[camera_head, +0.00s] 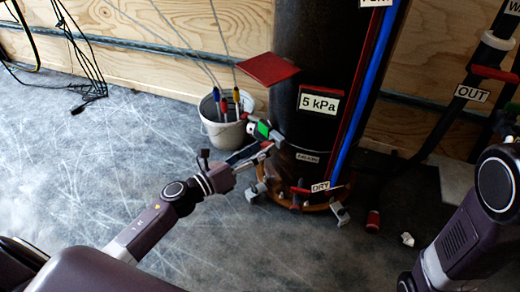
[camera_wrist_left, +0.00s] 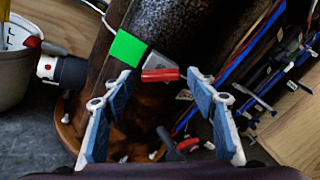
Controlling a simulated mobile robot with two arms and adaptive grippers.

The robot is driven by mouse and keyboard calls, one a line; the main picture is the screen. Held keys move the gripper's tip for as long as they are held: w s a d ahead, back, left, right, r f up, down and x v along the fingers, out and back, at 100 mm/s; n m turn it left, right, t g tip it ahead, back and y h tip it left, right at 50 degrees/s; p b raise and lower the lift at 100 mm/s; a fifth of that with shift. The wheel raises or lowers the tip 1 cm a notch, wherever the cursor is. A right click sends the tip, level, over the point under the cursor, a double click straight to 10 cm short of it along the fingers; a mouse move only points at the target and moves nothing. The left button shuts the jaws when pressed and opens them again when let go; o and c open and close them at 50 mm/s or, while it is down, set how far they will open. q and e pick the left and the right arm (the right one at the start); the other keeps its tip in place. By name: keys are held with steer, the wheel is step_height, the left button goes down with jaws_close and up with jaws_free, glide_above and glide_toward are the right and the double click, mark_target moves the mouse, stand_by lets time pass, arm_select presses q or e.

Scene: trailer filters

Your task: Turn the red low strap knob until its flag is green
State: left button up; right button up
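The black drum (camera_head: 310,60) stands on the floor with a thin strap round its lower part. A flag (camera_head: 263,129) there shows green; it also shows in the left wrist view (camera_wrist_left: 127,47). In the left wrist view the red knob (camera_wrist_left: 160,75) sits on a grey block right beside the green flag. My left gripper (camera_head: 266,151) is beside the low strap. Its two blue-padded fingers are open on either side of the knob, with visible gaps and no clear contact. My right arm shows at the right, but its gripper is outside the views.
A white bucket (camera_head: 222,133) with colored-handled tools stands just left of the drum. Red and blue pipes (camera_head: 362,90) run down the drum's right side. Small red and white pieces lie on the floor at the right.

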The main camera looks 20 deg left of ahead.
arm_select(q)
steer(key=v, duration=1.2)
steer(key=shift+s, duration=0.15)
stand_by(0.5)
